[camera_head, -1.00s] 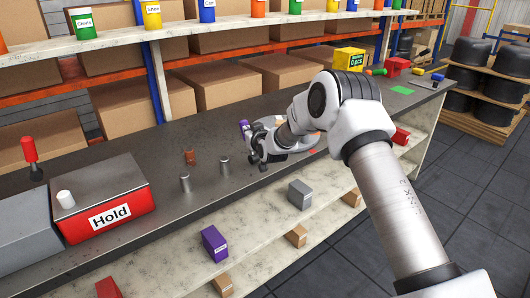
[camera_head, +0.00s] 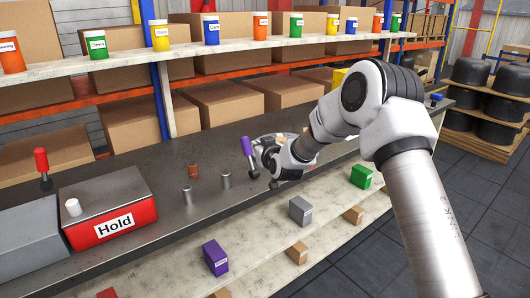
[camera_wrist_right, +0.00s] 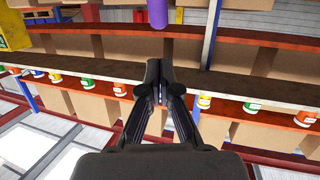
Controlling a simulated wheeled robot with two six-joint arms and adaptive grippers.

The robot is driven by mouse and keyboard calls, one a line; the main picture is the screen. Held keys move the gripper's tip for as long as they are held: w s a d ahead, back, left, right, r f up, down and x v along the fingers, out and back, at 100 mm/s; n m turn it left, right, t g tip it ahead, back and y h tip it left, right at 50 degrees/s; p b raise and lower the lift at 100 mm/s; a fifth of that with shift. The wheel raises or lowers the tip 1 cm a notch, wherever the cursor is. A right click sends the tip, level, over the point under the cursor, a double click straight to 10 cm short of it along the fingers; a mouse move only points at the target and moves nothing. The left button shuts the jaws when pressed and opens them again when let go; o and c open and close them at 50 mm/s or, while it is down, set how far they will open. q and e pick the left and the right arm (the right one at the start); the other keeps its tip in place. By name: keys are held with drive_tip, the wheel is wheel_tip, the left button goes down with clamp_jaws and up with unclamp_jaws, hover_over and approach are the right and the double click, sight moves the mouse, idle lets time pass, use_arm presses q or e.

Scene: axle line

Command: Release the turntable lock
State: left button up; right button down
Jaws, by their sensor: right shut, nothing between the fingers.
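A pale round plate (camera_head: 272,136), likely the turntable, is mostly hidden behind my right arm. My right gripper (camera_head: 266,165) is just right of the lever, shut and empty. In the right wrist view the shut fingers (camera_wrist_right: 154,75) point up the picture, with the purple handle (camera_wrist_right: 164,14) beyond their tips. I see a gap there. My left gripper is not in view.
Two metal posts (camera_head: 226,180) and a small brown block (camera_head: 193,170) stand left of the lever. A red "Hold" box (camera_head: 112,222) and a red-knobbed lever (camera_head: 41,161) are farther left. A lower shelf (camera_head: 265,236) with boxes runs along the front.

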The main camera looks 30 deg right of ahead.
drive_tip(key=shift+v, duration=1.5)
